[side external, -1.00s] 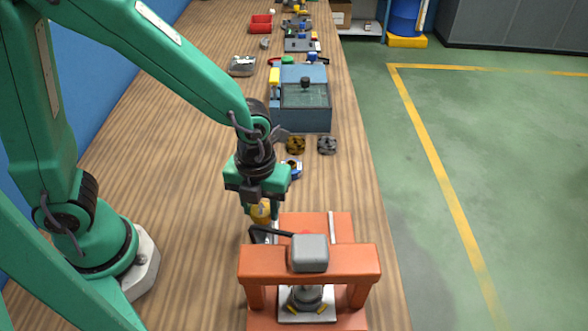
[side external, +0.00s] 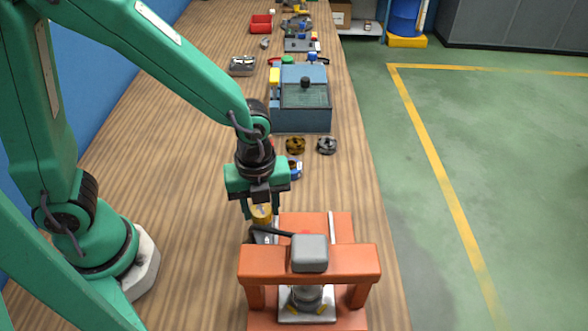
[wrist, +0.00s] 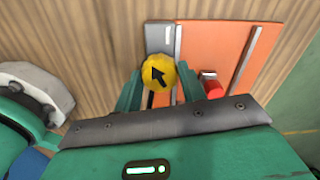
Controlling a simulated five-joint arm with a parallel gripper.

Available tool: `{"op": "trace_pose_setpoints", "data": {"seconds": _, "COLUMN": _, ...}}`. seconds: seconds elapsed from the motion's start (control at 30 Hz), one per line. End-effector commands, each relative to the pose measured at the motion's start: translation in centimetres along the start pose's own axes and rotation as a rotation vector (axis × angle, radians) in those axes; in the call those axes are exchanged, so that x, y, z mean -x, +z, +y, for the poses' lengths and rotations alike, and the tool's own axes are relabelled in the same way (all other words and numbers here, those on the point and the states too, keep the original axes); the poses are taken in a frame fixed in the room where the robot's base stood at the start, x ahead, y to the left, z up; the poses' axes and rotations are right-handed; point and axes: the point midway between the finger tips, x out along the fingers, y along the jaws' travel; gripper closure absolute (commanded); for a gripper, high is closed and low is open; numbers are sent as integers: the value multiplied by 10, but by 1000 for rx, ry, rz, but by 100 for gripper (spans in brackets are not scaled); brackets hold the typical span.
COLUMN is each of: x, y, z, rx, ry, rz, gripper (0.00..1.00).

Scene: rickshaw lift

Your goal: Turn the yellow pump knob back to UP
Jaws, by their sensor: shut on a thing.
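The yellow pump knob (wrist: 160,68) is round, with a black arrow on its face that points up and slightly left in the wrist view. My gripper (wrist: 158,92) is shut on the knob, with one green finger on each side of it. The UP marking cannot be made out.
The orange press frame (side external: 258,260) with a grey block (side external: 310,252) on top stands close in front. A red cylinder (wrist: 212,87) is right of the knob. Behind are two round parts (side external: 327,145) and a blue-grey box (side external: 300,118). Bench left of my gripper is clear.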

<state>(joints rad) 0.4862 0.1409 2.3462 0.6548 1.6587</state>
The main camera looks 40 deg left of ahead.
Motion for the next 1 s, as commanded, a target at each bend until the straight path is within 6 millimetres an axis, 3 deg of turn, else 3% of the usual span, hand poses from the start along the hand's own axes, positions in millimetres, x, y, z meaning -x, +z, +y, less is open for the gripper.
{"op": "trace_pose_setpoints", "data": {"seconds": 1.0, "x": 0, "y": 1, "z": 1, "rx": 969, "ry": -1, "rz": 0, "gripper": 82}}
